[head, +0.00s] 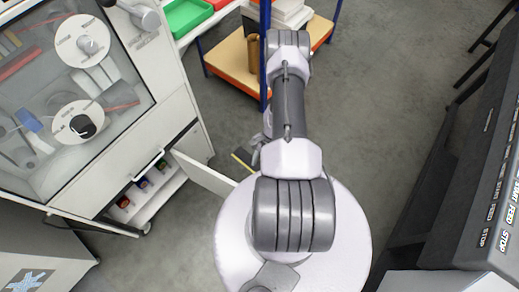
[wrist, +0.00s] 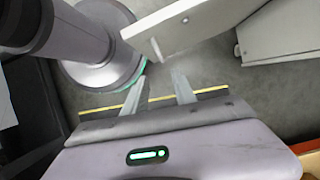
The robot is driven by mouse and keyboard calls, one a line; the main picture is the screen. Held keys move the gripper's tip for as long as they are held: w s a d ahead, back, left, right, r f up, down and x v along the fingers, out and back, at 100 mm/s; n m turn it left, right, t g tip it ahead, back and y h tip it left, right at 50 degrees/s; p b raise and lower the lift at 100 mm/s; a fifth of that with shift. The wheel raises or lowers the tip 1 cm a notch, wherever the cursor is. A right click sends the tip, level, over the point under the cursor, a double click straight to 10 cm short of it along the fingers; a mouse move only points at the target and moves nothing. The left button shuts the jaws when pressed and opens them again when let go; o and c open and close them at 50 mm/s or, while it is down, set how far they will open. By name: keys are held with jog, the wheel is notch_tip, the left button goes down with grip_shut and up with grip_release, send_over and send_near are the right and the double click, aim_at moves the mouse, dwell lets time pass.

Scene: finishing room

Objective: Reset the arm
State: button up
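My gripper (wrist: 160,78) shows in the wrist view with its two fingers apart and nothing between them. The fingers point toward the grey floor and my round white base. In the head view my arm reaches up the picture from the base and folds back; the gripper is mostly hidden behind the arm, low and left of it. An open white cabinet door (head: 204,177) stands close to the gripper's left. A white panel, seemingly this door (wrist: 190,24), shows just beyond the fingertips in the wrist view; I cannot tell the exact gap.
A glass-fronted cabinet (head: 176,95) with dials stands at left, small coloured containers (head: 142,184) on its lower shelf. A shelf rack (head: 228,55) with a green tray (head: 186,16) stands beyond my arm. A dark machine (head: 468,190) is at right. Floor between is clear.

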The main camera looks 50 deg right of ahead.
dwell(0.3)
jog(key=w+r+n+h, duration=0.1)
jog(key=w+r+n, duration=0.1)
jog(key=w+r, duration=0.45)
jog(key=w+a+r+n+t, duration=0.1)
jog(key=w+r, duration=0.2)
jog(key=r, duration=0.7)
jog(key=w+r+n+h, duration=0.1)
jog(key=w+r+n, duration=0.1)
jog(key=w+r, duration=0.5)
jog(key=a+r+n+t, duration=0.15)
jog(key=a+r, duration=0.45)
jog(key=r, duration=0.8)
jog(key=s+a+r+n+t, duration=0.1)
jog(key=s+a+r+n, duration=0.15)
jog(key=a+r, duration=0.4)
jog(key=s+a+r+n, duration=0.2)
jog(key=s+a+r, duration=0.2)
jog(key=a+r, duration=0.3)
jog(key=s+a+r+n+t, duration=0.1)
jog(key=s+a+r, duration=0.1)
jog(key=s, duration=0.3)
jog(key=s+a+r+n+t, duration=0.1)
jog(key=s+a+r+n, duration=0.1)
jog(key=s+a+r, duration=0.1)
jog(key=s+r, duration=0.1)
jog(key=s, duration=0.1)
jog(key=shift+s, duration=0.3)
